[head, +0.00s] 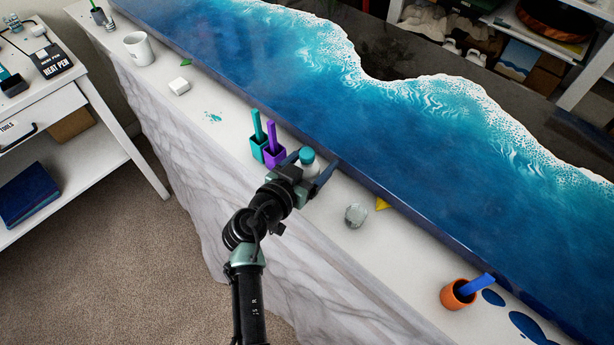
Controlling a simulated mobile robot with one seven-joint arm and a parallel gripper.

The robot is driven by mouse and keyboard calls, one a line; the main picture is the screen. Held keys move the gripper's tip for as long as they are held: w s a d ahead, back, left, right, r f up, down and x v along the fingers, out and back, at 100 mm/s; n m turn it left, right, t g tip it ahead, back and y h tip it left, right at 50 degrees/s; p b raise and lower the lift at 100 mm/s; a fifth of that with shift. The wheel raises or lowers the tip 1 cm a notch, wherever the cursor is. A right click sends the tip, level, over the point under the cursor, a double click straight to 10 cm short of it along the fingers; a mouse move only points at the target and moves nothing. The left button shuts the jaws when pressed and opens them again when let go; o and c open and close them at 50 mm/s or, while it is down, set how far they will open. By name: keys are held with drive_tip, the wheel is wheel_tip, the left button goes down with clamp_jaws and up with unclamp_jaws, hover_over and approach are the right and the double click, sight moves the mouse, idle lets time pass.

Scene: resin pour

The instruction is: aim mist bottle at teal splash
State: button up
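A teal splash (212,117) lies on the white ledge, up and left of my gripper. My gripper (311,166) is over the ledge, with its two fingers on either side of a small white bottle with a teal cap (307,156), which seems to be the mist bottle. The bottle looks upright. Its lower part is hidden by my gripper, so I cannot tell whether the fingers touch it or whether it stands on the ledge. I cannot make out a nozzle or where it points.
Teal (258,147) and purple (273,157) cups with sticks stand just left of my gripper. A white block (179,86) and mug (139,48) are beyond the splash. A faceted clear ball (355,214) and orange pot (458,294) are to the right. The blue resin slab (400,170) borders the ledge.

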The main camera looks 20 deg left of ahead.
clamp_jaws()
